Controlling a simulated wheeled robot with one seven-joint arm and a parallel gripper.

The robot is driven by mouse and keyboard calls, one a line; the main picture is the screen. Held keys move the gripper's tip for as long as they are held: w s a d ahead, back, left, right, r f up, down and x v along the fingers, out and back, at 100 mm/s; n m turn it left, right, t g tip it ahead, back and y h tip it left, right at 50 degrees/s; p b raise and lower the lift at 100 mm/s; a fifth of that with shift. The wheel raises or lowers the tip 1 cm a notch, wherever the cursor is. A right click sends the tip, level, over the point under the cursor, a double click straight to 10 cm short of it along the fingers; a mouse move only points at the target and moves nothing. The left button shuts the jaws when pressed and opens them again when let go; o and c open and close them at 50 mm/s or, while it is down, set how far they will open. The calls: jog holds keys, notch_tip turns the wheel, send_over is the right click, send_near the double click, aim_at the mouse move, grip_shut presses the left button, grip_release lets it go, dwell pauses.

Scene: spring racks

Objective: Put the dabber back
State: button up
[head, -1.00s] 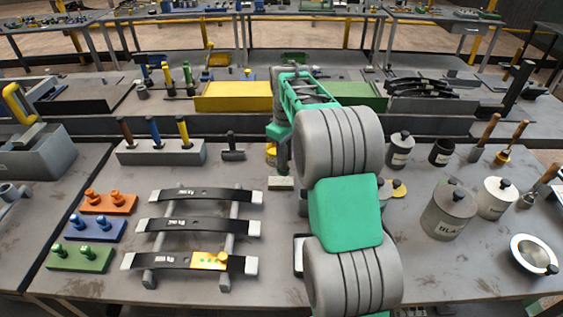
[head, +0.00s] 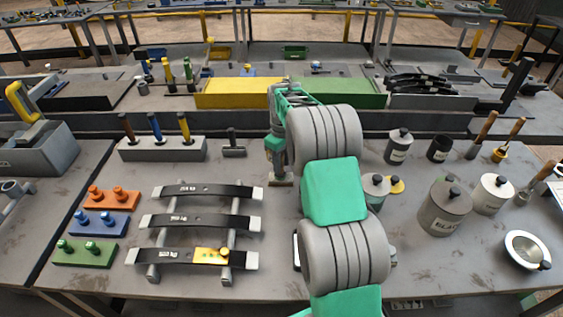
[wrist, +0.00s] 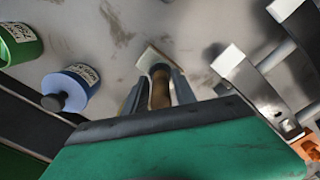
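The dabber, with a wooden handle (wrist: 160,91) and a pale flat base (wrist: 146,62), stands on the bench in the wrist view. In the head view its base (head: 281,183) shows below my gripper (head: 278,158), left of my arm; the handle is hidden there. In the wrist view my gripper's fingers (wrist: 159,82) lie on either side of the handle, low over the base. I cannot tell whether they press on it. The base appears to rest on the bench.
A blue-lidded can (wrist: 72,86) and a green can (wrist: 17,43) stand near my gripper. A rack with dark springs (head: 190,222) lies to the left, and a hammer (head: 233,148) behind it. Grey canisters (head: 444,208) stand at right. A tool block (head: 162,150) is at back left.

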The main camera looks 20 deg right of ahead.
jog(key=shift+o, duration=1)
notch_tip(320, 180, up, 12)
jog(key=shift+b, duration=1.05)
jog(key=s+a+r+m+t, duration=0.1)
jog(key=s+a+r+m, duration=0.1)
jog(key=s+a, duration=0.45)
jog(key=s+a+r+m+t, duration=0.1)
jog(key=s+a+r, duration=0.25)
jog(key=s, duration=0.65)
jog(key=s+a+f+m+t, duration=0.1)
jog(key=s+a+f+m, duration=0.1)
jog(key=s+f, duration=0.4)
jog(key=s+a, duration=0.1)
jog(key=s, duration=0.4)
jog(key=shift+f+m+t, duration=0.3)
jog(key=shift+f+t, duration=0.05)
jog(key=shift+t, duration=0.05)
